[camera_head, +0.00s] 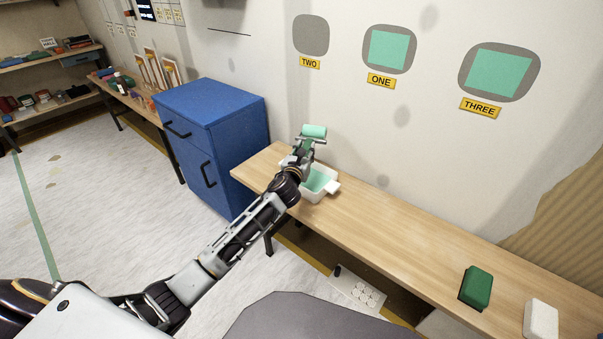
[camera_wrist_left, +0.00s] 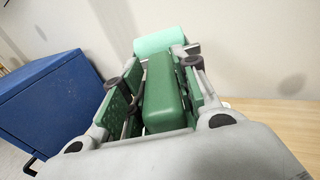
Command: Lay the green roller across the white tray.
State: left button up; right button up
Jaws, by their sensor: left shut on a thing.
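My left gripper (camera_head: 303,150) is shut on the green handle of the roller (camera_wrist_left: 162,95), which sits between its fingers in the left wrist view. The roller's mint-green sleeve (camera_head: 314,131) points away from the gripper, toward the wall. The white tray (camera_head: 333,187) stands on the wooden bench with mint-green paint (camera_head: 318,180) inside. The gripper and roller show over the tray's far left part, and the wrist hides some of it. I cannot tell whether the roller touches the tray. My right gripper is not in view.
A blue cabinet (camera_head: 232,118) stands left of the bench (camera_head: 390,228). A green block (camera_head: 476,287) and a white block (camera_head: 541,318) lie at the bench's right end. The bench between tray and blocks is clear. The wall behind has patches labelled TWO, ONE and THREE.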

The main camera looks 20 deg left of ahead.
pick_arm(q)
jog(key=shift+a+f, duration=0.2)
jog(key=shift+f, duration=0.2)
jog(key=shift+d, duration=0.1)
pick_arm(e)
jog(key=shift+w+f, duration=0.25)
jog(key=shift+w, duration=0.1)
pick_arm(q)
jog(key=shift+f, duration=0.1)
jog(key=shift+f, duration=0.45)
jog(key=shift+f+b, duration=1.35)
jog(key=shift+f, duration=1.1)
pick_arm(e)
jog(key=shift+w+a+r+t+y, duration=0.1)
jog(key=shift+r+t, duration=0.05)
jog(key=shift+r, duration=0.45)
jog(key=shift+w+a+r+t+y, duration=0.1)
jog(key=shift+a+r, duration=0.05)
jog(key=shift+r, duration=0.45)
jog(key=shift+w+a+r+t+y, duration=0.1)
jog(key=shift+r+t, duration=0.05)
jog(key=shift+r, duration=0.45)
